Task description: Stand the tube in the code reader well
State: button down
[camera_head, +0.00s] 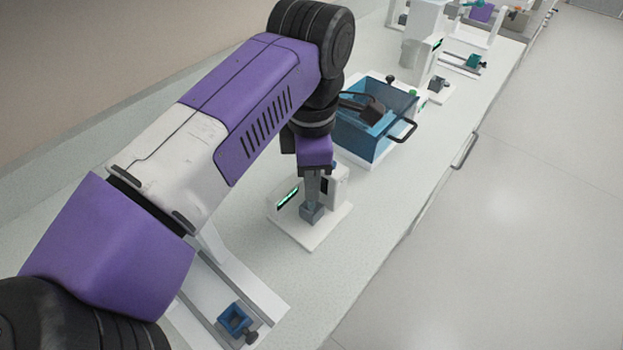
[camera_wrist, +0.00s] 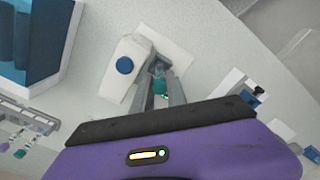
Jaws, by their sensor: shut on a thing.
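My gripper (camera_head: 312,200) points down over the code reader, a white device (camera_head: 334,186) with a lit green display on a white base plate. Its small grey well block (camera_head: 313,214) is right under the fingertips. In the wrist view my gripper (camera_wrist: 161,78) is shut on a tube with a teal cap (camera_wrist: 160,88). The tube's lower part is hidden, and I cannot tell how deep it sits in the well. The code reader (camera_wrist: 130,60) also shows there, with a blue round knob on top. The fingers hide the tube in the head view.
A blue see-through bin (camera_head: 365,135) with a black handle stands just behind the reader. A rail with a blue holder (camera_head: 235,322) lies nearer me. A rack (camera_wrist: 25,117) with purple and green caps shows in the wrist view. The bench's right strip is clear.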

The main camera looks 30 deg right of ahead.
jog(key=shift+f+b, duration=0.7)
jog(key=shift+b, duration=0.3)
dwell(0.4)
jog(key=c, duration=1.3)
grip_release()
jog(key=shift+o, duration=0.2)
jog(key=shift+r, duration=0.15)
notch_tip(320, 180, up, 3)
jog(key=p, duration=0.8)
jog(key=shift+r, duration=0.3)
